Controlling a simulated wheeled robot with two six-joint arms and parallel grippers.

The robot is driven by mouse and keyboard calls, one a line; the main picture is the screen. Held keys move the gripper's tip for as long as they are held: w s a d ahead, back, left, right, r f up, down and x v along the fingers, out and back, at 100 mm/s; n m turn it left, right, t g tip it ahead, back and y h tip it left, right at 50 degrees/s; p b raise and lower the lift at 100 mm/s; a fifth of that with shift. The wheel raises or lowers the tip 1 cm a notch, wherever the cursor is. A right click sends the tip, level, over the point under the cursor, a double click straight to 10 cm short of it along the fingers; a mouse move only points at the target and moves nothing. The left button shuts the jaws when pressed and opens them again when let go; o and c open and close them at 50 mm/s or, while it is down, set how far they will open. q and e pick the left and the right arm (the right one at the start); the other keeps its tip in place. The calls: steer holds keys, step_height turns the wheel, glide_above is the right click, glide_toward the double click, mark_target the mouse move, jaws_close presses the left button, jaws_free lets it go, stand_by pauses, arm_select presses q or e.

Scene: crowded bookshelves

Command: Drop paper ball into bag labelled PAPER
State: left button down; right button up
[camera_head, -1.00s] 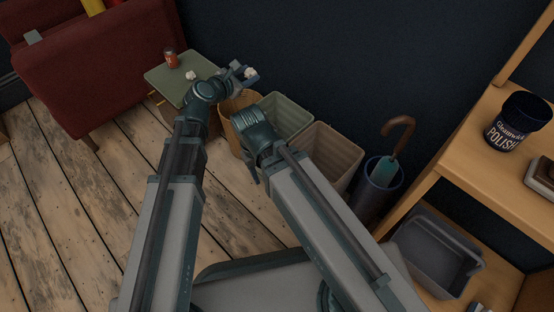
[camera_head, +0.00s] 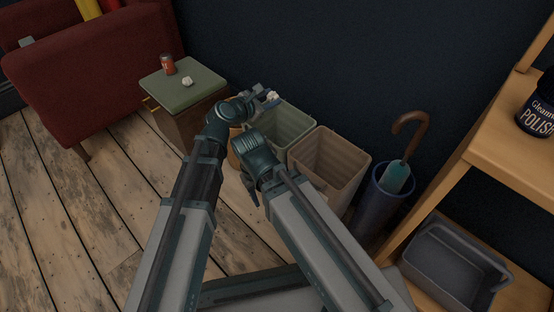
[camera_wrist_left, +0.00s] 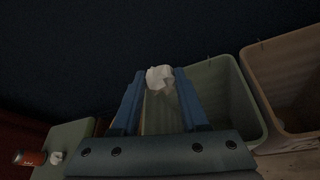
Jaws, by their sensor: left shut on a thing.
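My left gripper (camera_head: 268,97) is shut on a crumpled white paper ball (camera_head: 273,96). The ball also shows between the blue fingertips in the left wrist view (camera_wrist_left: 160,77).
A second white crumpled ball (camera_head: 187,82) and a red can (camera_head: 167,65) stand on a small green-topped table (camera_head: 200,88). A red armchair (camera_head: 100,70) is at left. A blue umbrella stand (camera_head: 380,200) and wooden shelf (camera_head: 505,150) are at right. Floor at lower left is clear.

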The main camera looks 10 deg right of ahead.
arm_select(q)
step_height(320, 180, down, 4)
steer(key=b, duration=0.3)
steer(key=shift+f, duration=0.15)
arm_select(e)
step_height(320, 180, down, 4)
steer(key=shift+f, duration=0.15)
arm_select(q)
steer(key=shift+c, duration=1.7)
jaws_free()
steer(key=shift+s+a, duration=0.1)
